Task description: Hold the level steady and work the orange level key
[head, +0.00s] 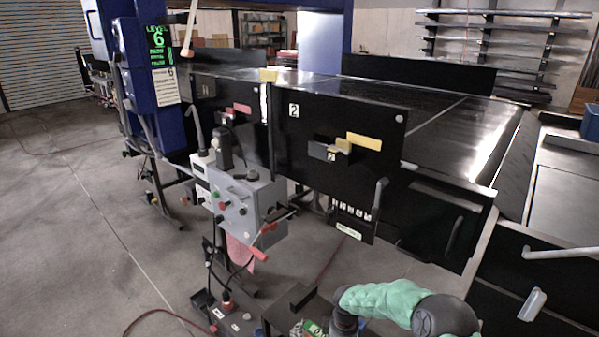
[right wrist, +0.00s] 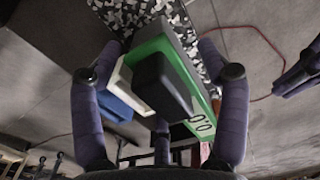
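A green digital level (right wrist: 165,50) with a black block (right wrist: 162,85) on its face and a "0.0" readout shows between the fingers of my right gripper (right wrist: 160,72) in the right wrist view. The fingers are spread apart, with gaps to the black block. In the head view, part of the level (head: 313,328) shows at the bottom edge, beside my right gripper (head: 342,322). Purple finger-like parts at the right edge of the right wrist view look like my left gripper (right wrist: 301,72); they are cut off. I cannot pick out an orange level key.
A blue post carries a "LEVEL 6" display (head: 157,45). Black conveyor panels (head: 330,185) fill the middle. A dark stand (head: 290,312) is near the bottom edge. The floor at left is mostly open.

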